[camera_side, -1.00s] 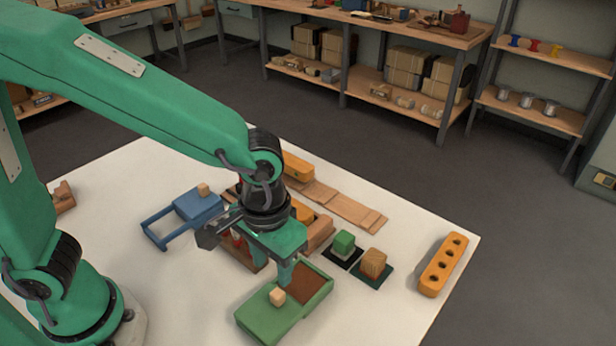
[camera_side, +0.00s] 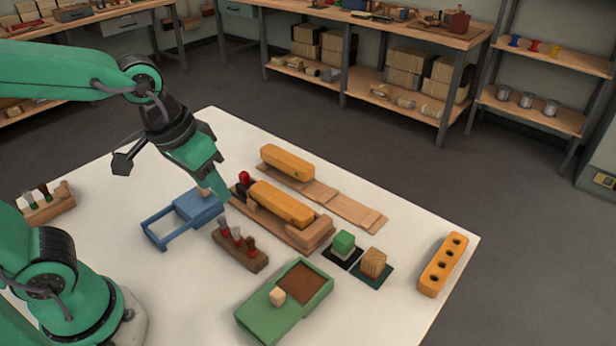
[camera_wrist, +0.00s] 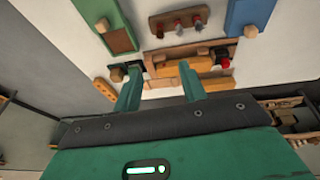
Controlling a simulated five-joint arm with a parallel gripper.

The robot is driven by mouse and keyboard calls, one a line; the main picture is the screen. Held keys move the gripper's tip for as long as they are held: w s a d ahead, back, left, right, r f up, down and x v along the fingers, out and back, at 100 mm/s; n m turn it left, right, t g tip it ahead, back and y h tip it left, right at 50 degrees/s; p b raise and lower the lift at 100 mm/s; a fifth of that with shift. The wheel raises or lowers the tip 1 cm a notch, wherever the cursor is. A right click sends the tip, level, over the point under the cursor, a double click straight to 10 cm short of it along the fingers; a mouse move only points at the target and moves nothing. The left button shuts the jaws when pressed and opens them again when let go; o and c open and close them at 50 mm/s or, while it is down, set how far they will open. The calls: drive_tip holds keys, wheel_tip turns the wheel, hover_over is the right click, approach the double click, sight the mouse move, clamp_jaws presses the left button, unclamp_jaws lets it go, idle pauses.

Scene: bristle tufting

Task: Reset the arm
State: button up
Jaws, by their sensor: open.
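My gripper (camera_side: 222,192) is raised above the white table, over the blue tray-like fixture (camera_side: 198,206). In the wrist view my gripper (camera_wrist: 160,85) has its two green fingers apart, with nothing held between them. Beyond the fingers the wrist view shows the wooden holder with an orange block (camera_wrist: 180,68) lying in it. In the side view this orange block (camera_side: 280,203) lies in the wooden clamp fixture (camera_side: 314,234). The fingertips in the side view overlap each other, so their gap does not show there.
A green tray (camera_side: 300,325) with a small wooden cube, a rack of red-tipped tools (camera_side: 238,254), an orange block with holes (camera_side: 443,264), a second orange block (camera_side: 287,161) and green and tan blocks on dark pads stand on the table.

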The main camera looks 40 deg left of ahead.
drive_tip(key=s+a+r+t, duration=0.2)
drive_tip(key=s+a, duration=0.1)
drive_tip(key=a, duration=0.4)
drive_tip(key=shift+s+r+y, duration=0.25)
drive_tip(key=shift+r+y, duration=0.1)
drive_tip(key=shift+y, duration=0.05)
